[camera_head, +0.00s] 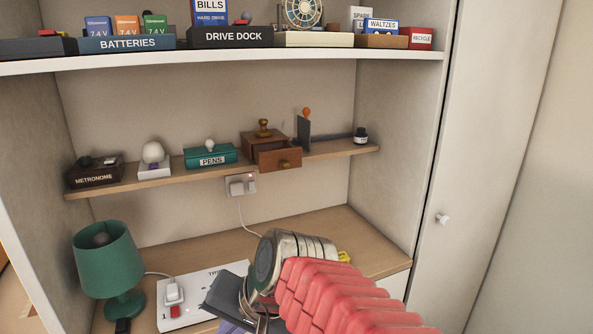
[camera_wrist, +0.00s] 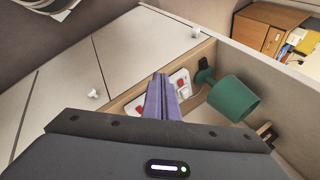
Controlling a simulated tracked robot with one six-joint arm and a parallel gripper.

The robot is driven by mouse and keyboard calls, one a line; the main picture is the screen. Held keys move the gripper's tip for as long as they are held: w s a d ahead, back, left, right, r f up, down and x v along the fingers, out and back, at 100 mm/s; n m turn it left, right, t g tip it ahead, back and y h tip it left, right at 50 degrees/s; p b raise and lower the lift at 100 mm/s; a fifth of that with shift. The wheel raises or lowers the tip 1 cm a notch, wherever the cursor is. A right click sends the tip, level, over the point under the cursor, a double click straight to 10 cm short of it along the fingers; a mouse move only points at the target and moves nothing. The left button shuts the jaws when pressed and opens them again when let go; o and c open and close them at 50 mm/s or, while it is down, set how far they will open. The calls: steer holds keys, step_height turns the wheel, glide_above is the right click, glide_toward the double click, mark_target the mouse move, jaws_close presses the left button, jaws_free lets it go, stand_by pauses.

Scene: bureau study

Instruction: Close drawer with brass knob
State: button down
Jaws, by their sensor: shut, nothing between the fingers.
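A small brown wooden box (camera_head: 262,140) stands on the middle shelf, with a gold-coloured stamp-like piece on top. Its drawer (camera_head: 278,157) is pulled out toward the front and shows a round brass knob (camera_head: 284,164) on its face. The drawer does not show in the wrist view. My gripper (camera_head: 233,327) is low over the desk, well below and in front of the drawer, and partly cut off by the frame edge. In the wrist view its purple fingers (camera_wrist: 160,92) are together, with nothing between them.
A teal PENS box (camera_head: 210,156) is left of the wooden box; a dark upright piece (camera_head: 304,133) and an ink bottle (camera_head: 361,136) are to its right. A socket (camera_head: 240,184) with a plug is below. A green lamp (camera_head: 105,262) and white panel (camera_head: 190,300) are on the desk.

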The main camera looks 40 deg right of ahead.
steer(key=w+d+r+m+t+y, duration=0.1)
steer(key=w+d+r+m+t, duration=0.55)
steer(key=w+d+m, duration=0.75)
steer(key=s+d+r+m+t+h, duration=0.2)
steer(key=s+d+r+m, duration=0.1)
steer(key=d+r+m, duration=0.2)
steer(key=s+d+r+m+t+h, duration=0.2)
steer(key=s+d+r+m, duration=0.2)
steer(key=d+m, duration=0.4)
steer(key=shift+d+r+m, duration=0.4)
steer(key=shift+d+r, duration=0.3)
steer(key=shift+d, duration=0.25)
steer(key=shift+w, duration=0.15)
